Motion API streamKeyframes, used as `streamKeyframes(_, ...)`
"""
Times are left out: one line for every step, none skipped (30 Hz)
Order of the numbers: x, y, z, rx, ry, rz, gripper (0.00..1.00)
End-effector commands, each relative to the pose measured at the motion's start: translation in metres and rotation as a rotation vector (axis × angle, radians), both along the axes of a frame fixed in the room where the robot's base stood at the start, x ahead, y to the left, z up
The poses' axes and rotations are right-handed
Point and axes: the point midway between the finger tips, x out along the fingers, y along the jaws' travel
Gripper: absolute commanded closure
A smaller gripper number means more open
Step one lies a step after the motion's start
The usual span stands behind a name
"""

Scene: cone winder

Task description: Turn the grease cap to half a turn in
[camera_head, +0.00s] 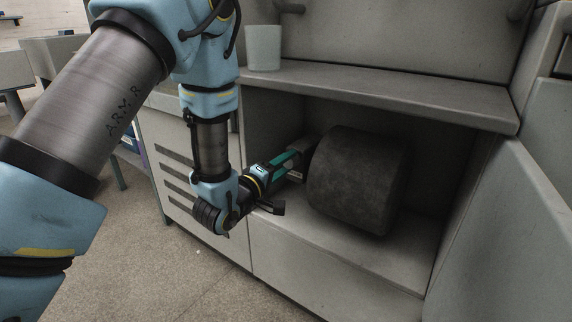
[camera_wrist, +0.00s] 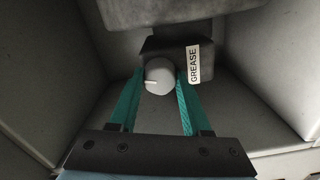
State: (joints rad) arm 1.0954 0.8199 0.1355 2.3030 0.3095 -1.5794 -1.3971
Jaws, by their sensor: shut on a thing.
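The grease cap (camera_wrist: 159,76) is a round, light grey knob with a short pale line on its face, seen in the wrist view. It sits on the front of a dark block that carries a white label reading GREASE (camera_wrist: 193,64). My gripper (camera_wrist: 160,80) has its two teal fingers on either side of the cap and is shut on it. In the head view my gripper (camera_head: 292,158) reaches into the recess, left of a big dark drum. The cap itself cannot be made out there.
The dark drum (camera_head: 358,180) fills much of the recess, close to the right of my gripper. A shelf (camera_head: 400,92) runs above, with a pale cup (camera_head: 263,48) on it. The recess floor (camera_head: 330,250) in front is clear. Slotted panels (camera_head: 190,185) stand to the left.

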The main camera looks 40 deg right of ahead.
Motion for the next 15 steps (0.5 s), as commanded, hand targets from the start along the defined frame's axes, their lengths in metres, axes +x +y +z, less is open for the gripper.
streamKeyframes(-0.0006,0.0004,-0.001,0.003,0.002,-0.001,1.0)
streamKeyframes(-0.0007,0.0003,-0.001,0.003,0.002,-0.001,1.0)
streamKeyframes(-0.0006,0.0004,-0.001,0.003,0.002,-0.001,1.0)
streamKeyframes(-0.0006,0.0004,-0.001,0.003,0.002,-0.001,0.49)
streamKeyframes(-0.0006,0.0003,-0.0009,0.002,0.002,-0.001,0.45)
streamKeyframes(-0.0005,0.0003,-0.0007,0.002,0.002,-0.001,0.41)
streamKeyframes(-0.0005,0.0003,-0.0007,0.002,0.002,0.0,0.37)
streamKeyframes(-0.0004,0.0002,-0.0006,0.002,0.002,0.0,0.34)
streamKeyframes(-0.0003,0.0002,-0.0005,0.001,0.001,-0.001,0.29)
streamKeyframes(-0.0003,0.0001,-0.0004,0.001,0.001,-0.001,0.26)
streamKeyframes(-0.0003,0.0001,-0.0003,0.001,0.001,-0.001,0.23)
streamKeyframes(-0.0003,0.0001,-0.0003,0.001,0.001,-0.001,0.22)
streamKeyframes(-0.0002,0.0001,-0.0002,0.001,0.001,-0.001,0.22)
streamKeyframes(-0.0002,0.0001,-0.0002,0.001,0.001,-0.001,0.22)
streamKeyframes(-0.0002,0.0,-0.0001,0.0,0.001,-0.001,0.22)
